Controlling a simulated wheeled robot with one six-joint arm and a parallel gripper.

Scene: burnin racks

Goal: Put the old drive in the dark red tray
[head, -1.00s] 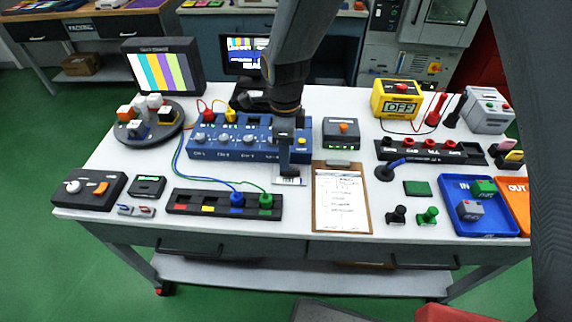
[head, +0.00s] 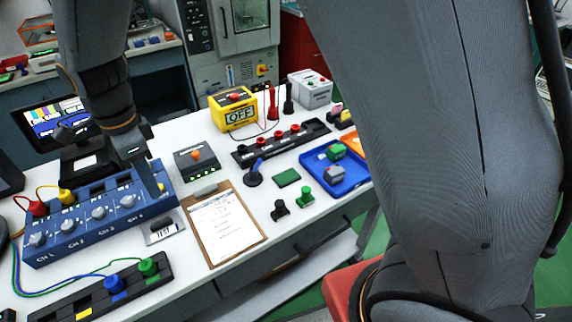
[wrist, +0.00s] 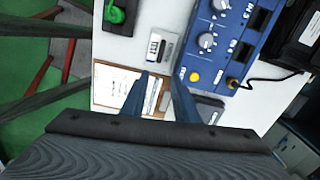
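Nothing in view can be surely told as the old drive. A small silver piece labelled TEST (head: 163,227) lies on the white table beside the blue channel box; it also shows in the wrist view (wrist: 158,48). No dark red tray can be made out for certain. A red surface (head: 345,285) shows low in the head view, partly hidden by my arm.
The blue channel box (head: 100,218) has knobs and cables. A clipboard (head: 222,228), a black box with an orange button (head: 197,160), a blue tray (head: 352,182) and a yellow OFF box (head: 233,108) stand on the table. A black strip (head: 75,305) holds plugs.

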